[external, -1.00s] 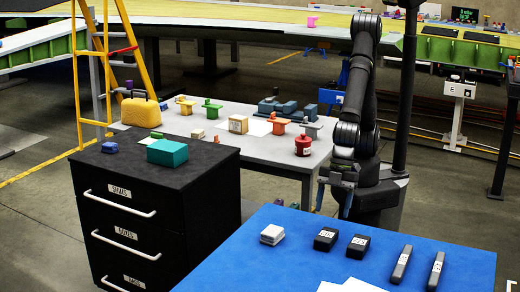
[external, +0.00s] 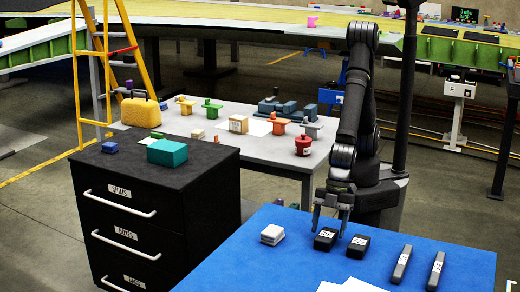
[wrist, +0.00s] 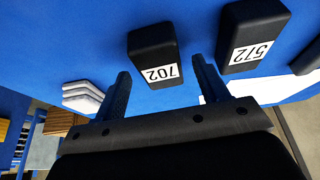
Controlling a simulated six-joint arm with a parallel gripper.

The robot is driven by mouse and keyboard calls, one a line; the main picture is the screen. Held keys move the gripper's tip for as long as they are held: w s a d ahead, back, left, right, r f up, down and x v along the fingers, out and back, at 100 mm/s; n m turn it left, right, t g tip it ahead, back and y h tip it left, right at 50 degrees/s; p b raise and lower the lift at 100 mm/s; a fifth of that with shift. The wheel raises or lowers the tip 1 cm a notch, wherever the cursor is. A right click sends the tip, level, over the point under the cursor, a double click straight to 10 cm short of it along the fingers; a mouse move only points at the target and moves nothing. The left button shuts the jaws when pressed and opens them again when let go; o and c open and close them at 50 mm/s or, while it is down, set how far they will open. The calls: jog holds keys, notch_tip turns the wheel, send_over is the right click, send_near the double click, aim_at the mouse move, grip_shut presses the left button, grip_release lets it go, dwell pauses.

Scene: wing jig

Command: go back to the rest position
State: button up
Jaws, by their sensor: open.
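My gripper (external: 329,228) hangs above the back edge of the blue table, fingers pointing down and apart. It is open and nothing is between the fingers. In the wrist view my gripper (wrist: 160,80) has its two fingers spread, with the black block labelled 702 (wrist: 153,45) ahead of the gap. That block (external: 325,239) rests on the blue table just below and beside the fingers in the external view; contact cannot be told.
The blue table (external: 300,265) also bears a second black block labelled 572 (external: 358,246), a white stack (external: 272,234), two long dark pieces (external: 402,264) and white paper (external: 350,285). A black drawer cabinet (external: 150,200) stands left. A grey table (external: 215,150) with several coloured parts is behind.

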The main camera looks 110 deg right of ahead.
jog(key=shift+x, duration=1.25)
notch_tip(320, 180, up, 5)
jog(key=shift+f, duration=0.1)
jog(key=w+d+r, duration=0.4)
jog(key=d+r, duration=0.3)
jog(key=d, duration=0.5)
jog(key=w+d+m+h, duration=0.1)
jog(key=w+d+m, duration=0.1)
jog(key=w+d, duration=0.5)
jog(key=w+d+f+m+t+h, duration=0.1)
jog(key=w+d+m, duration=0.2)
jog(key=d, duration=1.1)
jog(key=w, duration=0.3)
jog(key=shift+w+d, duration=0.2)
jog(key=shift+w, duration=0.2)
